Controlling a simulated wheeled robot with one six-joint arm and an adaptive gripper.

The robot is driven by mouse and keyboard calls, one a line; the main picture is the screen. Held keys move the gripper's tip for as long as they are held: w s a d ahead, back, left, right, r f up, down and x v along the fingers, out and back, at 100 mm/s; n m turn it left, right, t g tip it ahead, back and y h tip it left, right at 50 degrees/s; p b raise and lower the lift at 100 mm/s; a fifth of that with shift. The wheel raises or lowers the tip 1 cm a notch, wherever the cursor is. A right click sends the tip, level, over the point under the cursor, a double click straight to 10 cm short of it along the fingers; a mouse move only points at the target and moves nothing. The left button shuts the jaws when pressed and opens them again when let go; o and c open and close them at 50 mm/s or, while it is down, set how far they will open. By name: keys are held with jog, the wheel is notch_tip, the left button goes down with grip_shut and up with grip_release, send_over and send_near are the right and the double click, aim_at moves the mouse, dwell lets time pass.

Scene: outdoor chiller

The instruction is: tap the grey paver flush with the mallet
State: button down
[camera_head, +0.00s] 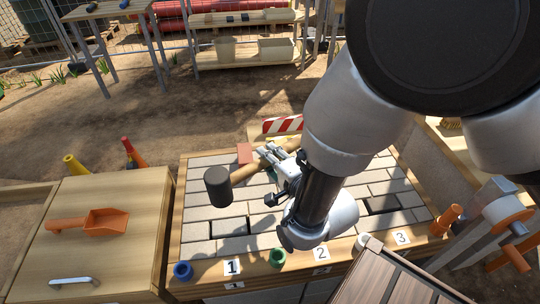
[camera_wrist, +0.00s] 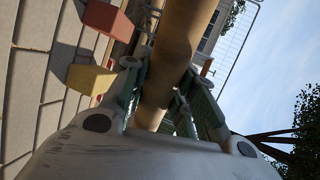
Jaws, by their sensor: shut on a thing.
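My gripper (camera_head: 272,156) is shut on the wooden handle of the mallet (camera_head: 246,170), above the paver bed. The mallet's black head (camera_head: 217,187) hangs to the left, over the left part of the bed. In the wrist view the handle (camera_wrist: 172,60) runs between the fingers (camera_wrist: 160,95). The paver bed (camera_head: 205,213) holds rows of light grey pavers in a wooden frame. Dark gaps show at the left (camera_head: 230,227) and right (camera_head: 381,204). I cannot tell which grey paver stands proud. My arm hides the bed's middle.
A red block (camera_head: 245,153) is at the bed's back; a yellow block (camera_wrist: 90,79) shows in the wrist view. Labels 1, 2 and 3 and small coloured cups (camera_head: 277,257) line the front. An orange scoop (camera_head: 100,221) lies on the left table (camera_head: 120,260).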

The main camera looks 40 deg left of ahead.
notch_tip(320, 180, down, 9)
jog(key=shift+r, duration=0.2)
dwell(0.3)
jog(key=shift+r, duration=0.8)
